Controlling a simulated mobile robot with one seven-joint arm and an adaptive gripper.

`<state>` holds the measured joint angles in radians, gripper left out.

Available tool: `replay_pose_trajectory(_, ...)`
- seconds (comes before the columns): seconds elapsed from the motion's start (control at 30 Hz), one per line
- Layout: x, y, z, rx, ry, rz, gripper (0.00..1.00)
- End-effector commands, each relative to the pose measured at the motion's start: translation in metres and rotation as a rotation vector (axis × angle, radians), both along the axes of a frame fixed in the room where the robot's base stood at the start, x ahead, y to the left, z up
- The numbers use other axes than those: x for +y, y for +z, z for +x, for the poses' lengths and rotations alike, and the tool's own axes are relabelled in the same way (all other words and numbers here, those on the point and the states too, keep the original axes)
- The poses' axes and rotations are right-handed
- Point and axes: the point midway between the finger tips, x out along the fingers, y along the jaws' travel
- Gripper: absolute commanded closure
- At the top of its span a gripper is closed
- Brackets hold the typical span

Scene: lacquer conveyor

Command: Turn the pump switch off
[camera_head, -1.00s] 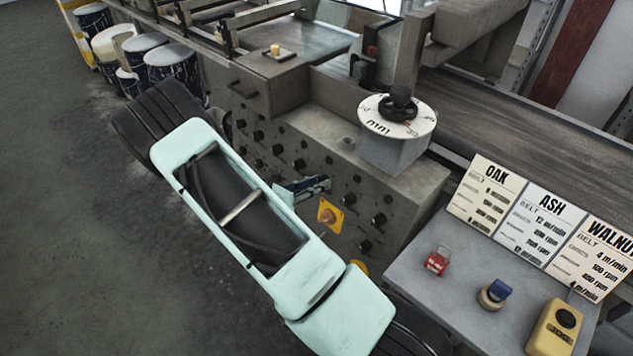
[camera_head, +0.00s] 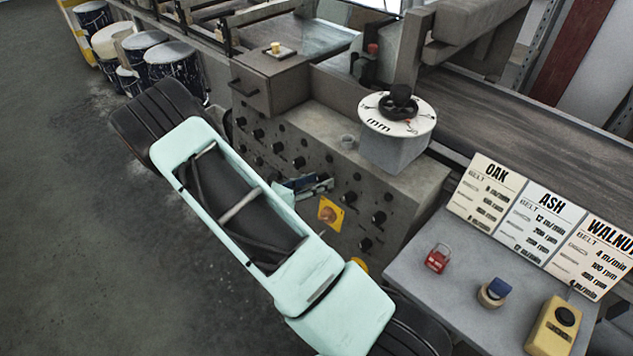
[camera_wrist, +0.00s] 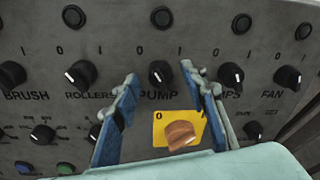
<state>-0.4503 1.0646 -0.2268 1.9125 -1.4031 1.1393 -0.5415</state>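The pump switch (camera_wrist: 162,73) is a black rotary knob above the word PUMP in the wrist view. A small pale mark shows on its left side; its exact setting is hard to read. My gripper (camera_wrist: 164,78) is open, with one blue finger to the left of the pump switch and one to the right. Gaps show between the fingers and the knob, and nothing is held. In the head view my gripper (camera_head: 306,186) is at the front of the grey control panel (camera_head: 290,130), and the pump switch cannot be told apart there.
A yellow plate with an orange rotary switch (camera_wrist: 180,135) sits just below the pump switch. The rollers knob (camera_wrist: 80,74) and fan knob (camera_wrist: 287,77) are in the same row.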

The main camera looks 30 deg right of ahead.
Motion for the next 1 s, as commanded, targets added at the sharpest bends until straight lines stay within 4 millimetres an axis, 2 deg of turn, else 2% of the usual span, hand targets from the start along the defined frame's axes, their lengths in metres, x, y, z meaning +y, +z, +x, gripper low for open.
replay_pose_trajectory(0.17,0.010,0.003,-0.002,-0.001,0.002,0.001,0.61)
replay_pose_trajectory(0.5,0.075,0.020,-0.019,-0.002,0.003,0.002,0.61)
replay_pose_trajectory(0.7,0.103,0.028,-0.027,-0.001,0.002,0.001,0.61)
replay_pose_trajectory(1.0,0.113,0.031,-0.030,0.000,0.000,0.000,0.61)
